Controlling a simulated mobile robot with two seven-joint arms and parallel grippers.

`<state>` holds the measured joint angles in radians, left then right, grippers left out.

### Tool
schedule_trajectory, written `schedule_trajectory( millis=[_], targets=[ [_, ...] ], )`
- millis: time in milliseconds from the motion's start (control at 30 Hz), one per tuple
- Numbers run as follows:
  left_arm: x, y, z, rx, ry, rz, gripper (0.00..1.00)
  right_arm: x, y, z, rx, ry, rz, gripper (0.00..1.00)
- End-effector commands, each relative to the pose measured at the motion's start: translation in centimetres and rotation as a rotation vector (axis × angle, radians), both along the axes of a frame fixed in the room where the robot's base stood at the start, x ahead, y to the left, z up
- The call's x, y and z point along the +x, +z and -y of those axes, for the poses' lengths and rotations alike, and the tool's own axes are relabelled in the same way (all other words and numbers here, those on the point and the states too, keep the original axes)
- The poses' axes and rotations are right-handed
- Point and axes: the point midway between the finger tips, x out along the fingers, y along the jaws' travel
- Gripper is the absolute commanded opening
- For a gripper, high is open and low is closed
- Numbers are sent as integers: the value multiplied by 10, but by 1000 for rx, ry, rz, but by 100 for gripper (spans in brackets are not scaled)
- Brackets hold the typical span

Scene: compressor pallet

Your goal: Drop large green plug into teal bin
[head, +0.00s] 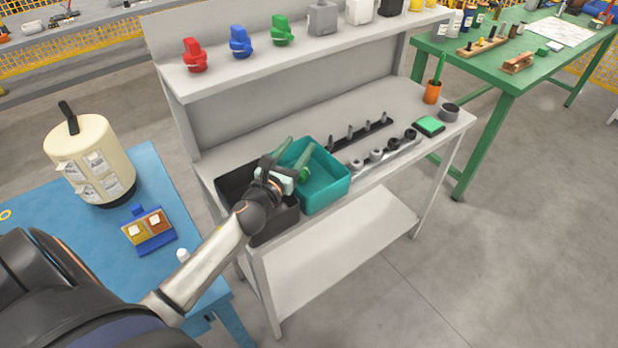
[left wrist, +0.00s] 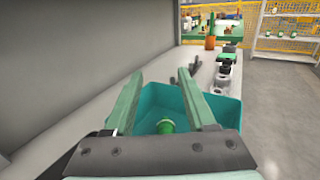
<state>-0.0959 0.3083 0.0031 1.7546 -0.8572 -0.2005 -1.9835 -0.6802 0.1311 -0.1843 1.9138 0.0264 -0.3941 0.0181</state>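The teal bin (head: 325,183) stands on the workbench, and it fills the middle of the left wrist view (left wrist: 222,108). My left gripper (head: 297,152) reaches over the bin from the left. In the left wrist view its two green fingers (left wrist: 160,105) are wide apart. A green plug (left wrist: 166,127) shows between and below the fingers, against the inside of the bin. Neither finger visibly touches it. Its lower part is hidden by the gripper body, so I cannot tell whether it rests on the bin floor. My right gripper is not in view.
A dark bin (head: 238,184) stands left of the teal bin, under my left wrist. A dark rack with pegs (head: 358,138) and several round fittings (head: 376,156) lie to the right. An upper shelf (head: 270,62) holds red, blue and green items.

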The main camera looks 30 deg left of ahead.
Motion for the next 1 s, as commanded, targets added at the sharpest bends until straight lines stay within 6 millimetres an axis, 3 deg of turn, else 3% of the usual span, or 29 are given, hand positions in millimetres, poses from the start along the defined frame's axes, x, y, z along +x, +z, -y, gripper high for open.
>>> schedule_trajectory(
  millis=[133, 467, 667, 1000],
  targets=[
    [0, 0, 0, 0, 0, 0, 72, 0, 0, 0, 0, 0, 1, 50],
    [-4, -1, 0, 0, 0, -2, 72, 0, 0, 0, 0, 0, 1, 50],
    [-31, -2, 4, 1, -1, -3, 72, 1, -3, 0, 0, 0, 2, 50],
    [-94, -3, 12, 0, 0, -3, 72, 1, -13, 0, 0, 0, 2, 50]
  ],
)
